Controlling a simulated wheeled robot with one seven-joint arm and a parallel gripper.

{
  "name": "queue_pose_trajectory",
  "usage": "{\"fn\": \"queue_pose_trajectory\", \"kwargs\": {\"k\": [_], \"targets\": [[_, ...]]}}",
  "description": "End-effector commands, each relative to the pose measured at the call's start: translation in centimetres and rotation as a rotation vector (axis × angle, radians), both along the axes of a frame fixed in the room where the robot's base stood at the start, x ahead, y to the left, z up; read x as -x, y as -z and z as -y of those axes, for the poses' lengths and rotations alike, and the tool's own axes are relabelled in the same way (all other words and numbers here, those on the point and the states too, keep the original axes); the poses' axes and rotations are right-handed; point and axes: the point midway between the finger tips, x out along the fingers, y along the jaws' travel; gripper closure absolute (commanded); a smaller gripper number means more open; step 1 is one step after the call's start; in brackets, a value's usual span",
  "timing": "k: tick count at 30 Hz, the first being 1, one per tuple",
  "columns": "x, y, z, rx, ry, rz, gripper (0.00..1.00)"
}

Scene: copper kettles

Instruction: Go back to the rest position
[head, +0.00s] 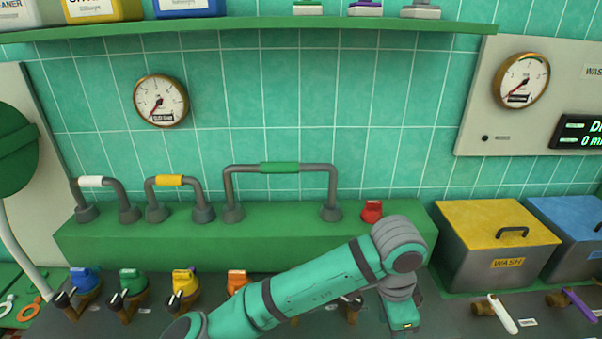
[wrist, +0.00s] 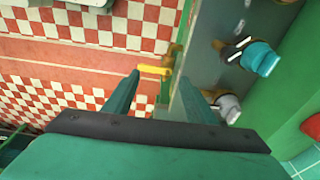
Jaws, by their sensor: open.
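My teal arm reaches across the lower middle of the head view, and its wrist end (head: 403,318) points down past the bottom edge, so the fingers are hidden there. In the wrist view my gripper (wrist: 160,88) shows two teal fingers spread apart with nothing held between them. Beyond the fingertips is a yellow bar (wrist: 155,70) on a brass fitting, with checkered floor below. I cannot tell whether a finger touches the grey panel (wrist: 197,70) beside it.
A teal-handled valve (wrist: 262,58) and a grey-handled valve (wrist: 228,106) sit close right of my fingers. The green ledge (head: 190,243) with pipe handles and a red knob (head: 371,211) lies behind my arm. A yellow-lidded WASH bin (head: 495,228) stands to the right.

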Motion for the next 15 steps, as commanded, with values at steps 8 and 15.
{"fn": "queue_pose_trajectory", "kwargs": {"k": [8, 15], "targets": [[0.6, 0.6, 5.0, 0.200, -0.018, -0.003, 0.49], [1.1, 0.0, 11.1, 0.501, -0.086, -0.012, 0.49]]}}
